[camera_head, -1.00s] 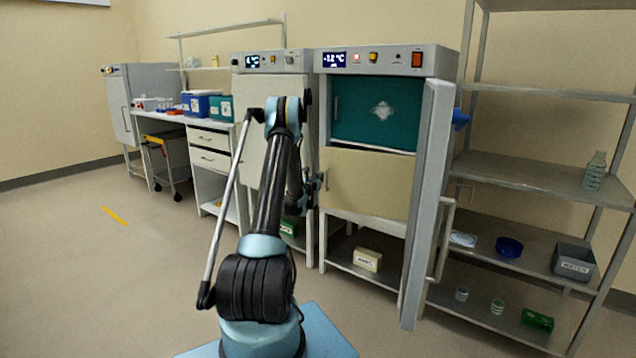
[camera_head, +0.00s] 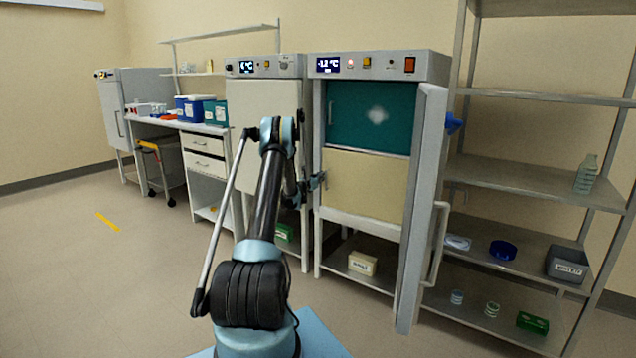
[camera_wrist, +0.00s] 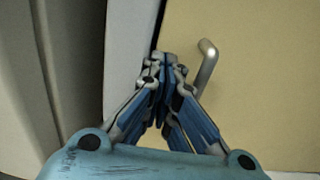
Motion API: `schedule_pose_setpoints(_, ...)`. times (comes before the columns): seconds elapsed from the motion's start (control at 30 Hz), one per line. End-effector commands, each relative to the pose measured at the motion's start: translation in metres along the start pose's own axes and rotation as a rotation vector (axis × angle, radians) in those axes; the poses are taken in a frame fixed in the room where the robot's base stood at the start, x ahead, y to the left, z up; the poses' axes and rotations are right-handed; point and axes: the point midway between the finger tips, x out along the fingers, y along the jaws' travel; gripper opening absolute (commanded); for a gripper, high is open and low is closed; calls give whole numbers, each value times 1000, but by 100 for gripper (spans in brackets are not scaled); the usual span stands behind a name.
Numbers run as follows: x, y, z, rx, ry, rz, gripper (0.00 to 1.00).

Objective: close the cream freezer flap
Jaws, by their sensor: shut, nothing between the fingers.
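The cream freezer flap (camera_head: 365,188) is the lower of two inner flaps in the freezer at right. It stands upright and looks level with its frame, below the teal flap (camera_head: 368,117). It also fills the right of the wrist view (camera_wrist: 262,85), with its metal bar handle (camera_wrist: 207,62) near its left edge. My gripper (camera_head: 322,179) is at the left edge of the cream flap. In the wrist view the gripper's fingers (camera_wrist: 164,62) are together and empty, just left of the handle. I cannot tell whether the fingertips touch the flap.
The freezer's outer door (camera_head: 425,205) stands wide open on the right, its handle sticking out. Beyond it is a metal shelf rack (camera_head: 535,185) with several small items. A closed cream-doored unit (camera_head: 268,130) stands to the left.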

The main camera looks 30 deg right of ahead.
Motion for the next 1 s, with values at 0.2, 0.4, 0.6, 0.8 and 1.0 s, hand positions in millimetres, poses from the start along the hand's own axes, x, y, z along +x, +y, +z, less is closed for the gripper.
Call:
schedule_pose_setpoints(0.2,0,0,0,0,0,-1,0)
schedule_pose_setpoints(0.4,-2,0,0,0,0,0,0)
schedule_pose_setpoints(0.6,-23,3,-1,0,0,0,0)
schedule_pose_setpoints(0.8,-63,6,-2,-1,1,1,0)
schedule_pose_setpoints(1.0,-101,5,-2,-1,1,0,0)
